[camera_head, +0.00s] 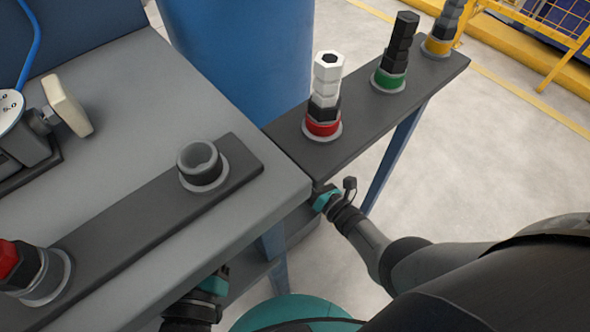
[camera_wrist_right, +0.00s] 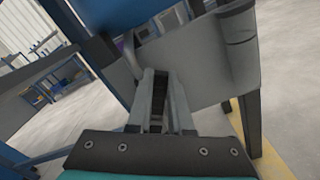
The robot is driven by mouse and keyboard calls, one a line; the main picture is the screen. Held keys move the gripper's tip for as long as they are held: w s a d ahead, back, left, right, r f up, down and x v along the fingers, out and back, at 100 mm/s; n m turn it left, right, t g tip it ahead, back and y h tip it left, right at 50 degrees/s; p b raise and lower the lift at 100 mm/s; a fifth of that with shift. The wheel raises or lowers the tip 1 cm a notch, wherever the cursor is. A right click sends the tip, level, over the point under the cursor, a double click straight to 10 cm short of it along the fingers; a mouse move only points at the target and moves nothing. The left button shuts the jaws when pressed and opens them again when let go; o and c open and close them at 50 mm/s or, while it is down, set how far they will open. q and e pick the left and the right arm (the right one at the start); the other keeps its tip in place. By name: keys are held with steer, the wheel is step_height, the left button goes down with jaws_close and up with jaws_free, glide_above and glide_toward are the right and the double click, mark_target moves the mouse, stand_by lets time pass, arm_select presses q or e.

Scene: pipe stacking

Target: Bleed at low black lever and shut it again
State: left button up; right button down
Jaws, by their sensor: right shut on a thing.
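My right gripper (camera_head: 322,197) is low beside the corner of the grey bench, under the end of the dark shelf, in the head view. Its fingertips are hidden there. In the right wrist view its two grey fingers (camera_wrist_right: 158,85) are close together and shut on a dark piece (camera_wrist_right: 157,98), which looks like the black lever. Most of this piece is hidden between the fingers, so its angle cannot be told. My left gripper (camera_head: 218,280) is at the front edge of the bench, and its fingers are too hidden to show whether they are open.
The grey bench (camera_head: 120,110) carries a dark strip with an empty pipe socket (camera_head: 200,163) and a gauge (camera_head: 12,108) with a pale handle. The dark shelf (camera_head: 430,75) holds white, black and grey pipe stacks. A blue drum (camera_head: 240,60) stands behind.

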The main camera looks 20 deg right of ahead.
steer(key=shift+d+f+m, duration=0.15)
steer(key=shift+m, duration=0.15)
stand_by(0.4)
steer(key=c, duration=0.8)
jaws_free()
arm_select(q)
steer(key=a+f+g+p, duration=0.1)
steer(key=w+g+y+p, duration=0.1)
steer(key=g, duration=0.1)
steer(key=shift+a+f+m, duration=0.4)
steer(key=shift+a+f+g+y, duration=0.45)
steer(key=shift+a+g+y, duration=0.1)
steer(key=shift+g, duration=0.25)
arm_select(e)
steer(key=v, duration=1.5)
